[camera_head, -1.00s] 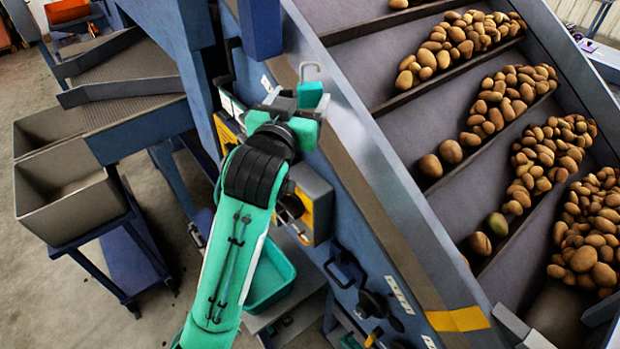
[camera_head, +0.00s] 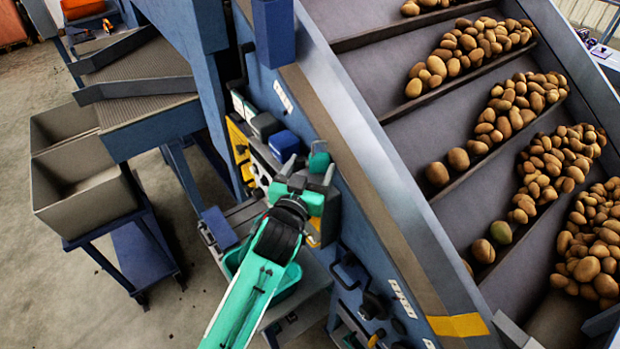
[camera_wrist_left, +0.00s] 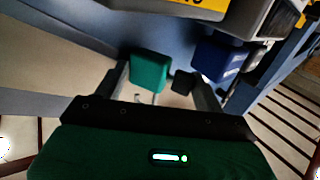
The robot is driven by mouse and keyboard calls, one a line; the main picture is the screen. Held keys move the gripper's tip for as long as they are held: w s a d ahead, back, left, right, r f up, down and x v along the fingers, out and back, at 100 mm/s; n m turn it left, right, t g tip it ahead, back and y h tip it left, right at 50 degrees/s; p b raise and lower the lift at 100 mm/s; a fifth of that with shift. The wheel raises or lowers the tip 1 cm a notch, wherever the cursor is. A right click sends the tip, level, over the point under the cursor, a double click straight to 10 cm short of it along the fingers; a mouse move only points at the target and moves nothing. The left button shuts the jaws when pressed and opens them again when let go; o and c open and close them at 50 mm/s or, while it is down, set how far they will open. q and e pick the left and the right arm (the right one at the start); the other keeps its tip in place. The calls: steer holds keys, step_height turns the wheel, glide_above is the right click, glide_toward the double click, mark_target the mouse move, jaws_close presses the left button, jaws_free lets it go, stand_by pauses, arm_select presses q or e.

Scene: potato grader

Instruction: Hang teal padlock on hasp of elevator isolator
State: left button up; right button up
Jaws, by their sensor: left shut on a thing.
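My left gripper (camera_head: 306,176) is at the blue side panel of the machine and is shut on the teal padlock (camera_head: 319,160). In the left wrist view the padlock (camera_wrist_left: 150,70) shows as a teal block by the left finger, with a bit of pale metal below it. A blue block (camera_head: 284,145) is on the panel just left of the gripper; it also shows in the left wrist view (camera_wrist_left: 214,58). A grey and yellow isolator box (camera_head: 327,217) is partly hidden behind the gripper. I cannot make out the hasp. My right gripper is not in view.
Yellow-backed control boxes (camera_head: 240,145) line the panel at the left. A teal tray (camera_head: 285,282) sits below my arm. The sloping conveyor (camera_head: 400,95) with potatoes rises at right. Grey bins (camera_head: 85,205) stand on a blue stand at left.

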arm_select(q)
step_height(320, 180, down, 4)
steer(key=shift+r+p, duration=0.15)
steer(key=shift+p, duration=0.5)
steer(key=shift+f, duration=0.2)
steer(key=shift+f, duration=0.1)
steer(key=shift+f, duration=0.15)
steer(key=o, duration=1)
steer(key=shift+c, duration=0.2)
steer(key=shift+a, duration=0.1)
